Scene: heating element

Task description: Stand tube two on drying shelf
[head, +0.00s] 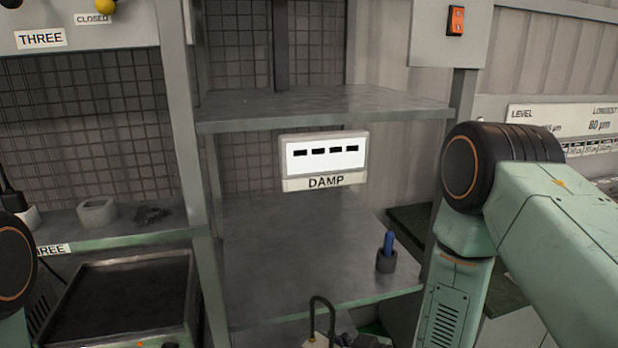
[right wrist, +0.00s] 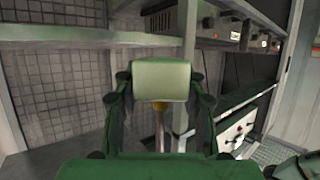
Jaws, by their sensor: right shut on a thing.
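In the right wrist view my right gripper (right wrist: 160,100) is shut on a pale block-like piece (right wrist: 160,78), with a thin brass-coloured stem below it. I cannot tell from its shape whether this is tube two. In the head view a blue tube-like piece (head: 389,243) stands upright in a dark round cup (head: 386,263) on the lower grey shelf (head: 290,245). A display marked DAMP (head: 325,160) hangs above that shelf. No label reading drying shelf shows. My left gripper is not in view.
An upper grey shelf (head: 330,105) is bare, and the lower shelf has free room left of the cup. A grey post (head: 183,120) borders the shelves on the left. A dark tray (head: 125,295) stands at lower left.

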